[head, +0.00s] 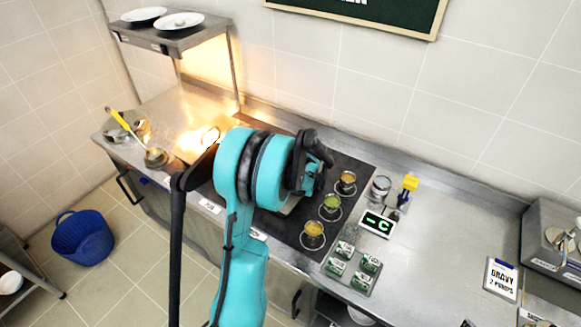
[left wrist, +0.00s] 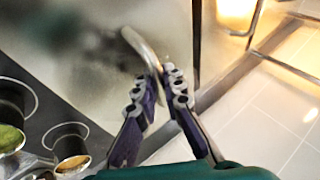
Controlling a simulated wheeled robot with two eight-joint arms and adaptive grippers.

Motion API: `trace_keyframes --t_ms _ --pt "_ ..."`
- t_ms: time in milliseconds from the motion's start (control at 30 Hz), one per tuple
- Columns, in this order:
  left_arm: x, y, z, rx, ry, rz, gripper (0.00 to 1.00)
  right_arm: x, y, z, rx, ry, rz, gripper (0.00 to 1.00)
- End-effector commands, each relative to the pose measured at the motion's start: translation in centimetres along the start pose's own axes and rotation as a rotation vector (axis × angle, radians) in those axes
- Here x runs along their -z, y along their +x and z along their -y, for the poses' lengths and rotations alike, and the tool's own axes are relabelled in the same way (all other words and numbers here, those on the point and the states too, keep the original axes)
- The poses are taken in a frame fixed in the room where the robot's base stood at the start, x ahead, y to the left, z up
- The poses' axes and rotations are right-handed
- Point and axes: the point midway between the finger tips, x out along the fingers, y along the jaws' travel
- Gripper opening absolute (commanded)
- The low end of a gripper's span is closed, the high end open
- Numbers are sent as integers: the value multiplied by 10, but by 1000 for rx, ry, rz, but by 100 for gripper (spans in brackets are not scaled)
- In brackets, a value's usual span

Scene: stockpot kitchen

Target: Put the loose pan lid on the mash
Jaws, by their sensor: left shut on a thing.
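My left gripper (left wrist: 160,78) is shut on a thin curved grey metal piece (left wrist: 138,42) in the left wrist view. It looks like part of the pan lid, but I cannot tell whether it is the handle or the rim. In the head view my teal arm hides most of the hob's left part, and the lid cannot be made out there. Three small pots stand on the hob: yellow (head: 313,229), green (head: 331,203) and brown (head: 347,178). I cannot tell which pan holds the mash. My right gripper is not in view.
A heat-lamp shelf (head: 172,38) with white plates stands at the back left. The right worktop (head: 440,225) is mostly clear.

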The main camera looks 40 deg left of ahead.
Motion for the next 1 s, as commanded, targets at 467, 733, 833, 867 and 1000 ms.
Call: trace_keyframes --t_ms 467,733,833,867,1000 --pt "-2 5 -3 1 0 0 0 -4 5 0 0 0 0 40" --pt "-2 6 -4 1 0 0 0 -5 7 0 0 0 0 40" --pt "-2 6 -4 1 0 0 0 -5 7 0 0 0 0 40" --pt "-2 6 -4 1 0 0 0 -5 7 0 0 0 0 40" --pt "-2 6 -4 1 0 0 22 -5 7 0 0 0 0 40"
